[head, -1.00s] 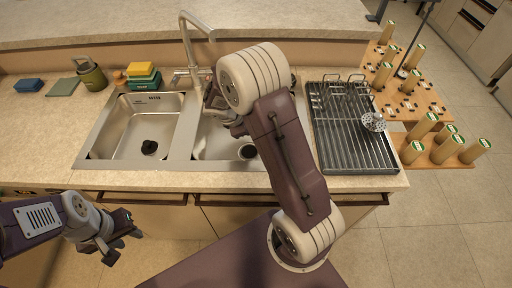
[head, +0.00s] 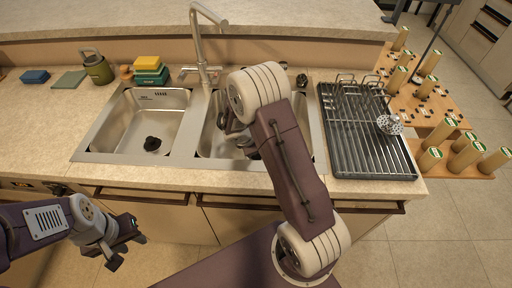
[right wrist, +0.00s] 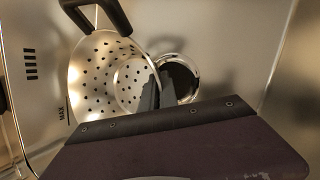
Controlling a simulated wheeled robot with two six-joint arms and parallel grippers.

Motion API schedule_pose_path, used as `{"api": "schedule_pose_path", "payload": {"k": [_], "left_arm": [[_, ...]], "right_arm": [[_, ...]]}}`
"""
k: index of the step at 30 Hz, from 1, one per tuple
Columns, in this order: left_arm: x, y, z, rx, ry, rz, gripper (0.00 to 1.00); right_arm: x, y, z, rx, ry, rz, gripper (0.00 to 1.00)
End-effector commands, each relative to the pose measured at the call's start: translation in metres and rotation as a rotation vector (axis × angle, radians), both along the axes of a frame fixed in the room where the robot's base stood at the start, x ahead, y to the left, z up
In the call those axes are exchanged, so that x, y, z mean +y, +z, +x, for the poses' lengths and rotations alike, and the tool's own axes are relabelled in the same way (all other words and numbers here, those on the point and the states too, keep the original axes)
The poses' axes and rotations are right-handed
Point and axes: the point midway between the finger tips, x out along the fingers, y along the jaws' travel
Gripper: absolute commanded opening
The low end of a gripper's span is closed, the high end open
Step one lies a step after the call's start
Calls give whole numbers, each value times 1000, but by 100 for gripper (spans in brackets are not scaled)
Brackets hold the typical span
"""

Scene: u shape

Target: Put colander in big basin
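The metal colander (right wrist: 95,75) has round holes and black handles and is tilted inside a steel basin in the right wrist view. My right gripper (right wrist: 157,92) has its fingers close together on the colander's rim. In the head view my right arm covers most of the colander and reaches over the right basin (head: 213,143). The left basin (head: 125,120) is empty except for its black drain. My left gripper (head: 122,250) is open and empty, in front of the counter at the lower left. A MAX mark shows on the basin wall beside the colander.
A tall faucet (head: 200,45) stands behind the basins. A drying rack (head: 360,135) with a perforated metal disc (head: 389,124) is at right.

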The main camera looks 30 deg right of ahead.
Motion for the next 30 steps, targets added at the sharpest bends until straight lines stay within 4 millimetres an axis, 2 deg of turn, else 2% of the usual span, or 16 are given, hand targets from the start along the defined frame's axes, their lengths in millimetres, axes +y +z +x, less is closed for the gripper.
{"api": "schedule_pose_path", "payload": {"k": [11, 12, 13, 14, 22, 26, 30], "left_arm": [[0, -5, 0, 0, 0, 0, 36], [0, -3, 0, 0, 0, 0, 36], [0, -3, 0, 0, 0, 0, 36], [0, -3, 0, 0, 0, 0, 36], [0, -2, 0, 0, 0, 0, 36], [0, 5, 0, 0, 0, 0, 36], [0, 17, 0, 0, 0, 0, 36]], "right_arm": [[0, -5, 1, -2, 0, 0, 0], [0, -3, 0, -1, -1, 0, 15], [0, -3, 0, -1, -1, 0, 23], [0, -3, 0, -1, -1, 0, 25], [0, -2, 0, -1, -1, 0, 25], [4, 11, -1, -5, 0, 0, 25], [19, 44, -10, -7, 2, -1, 25]]}}
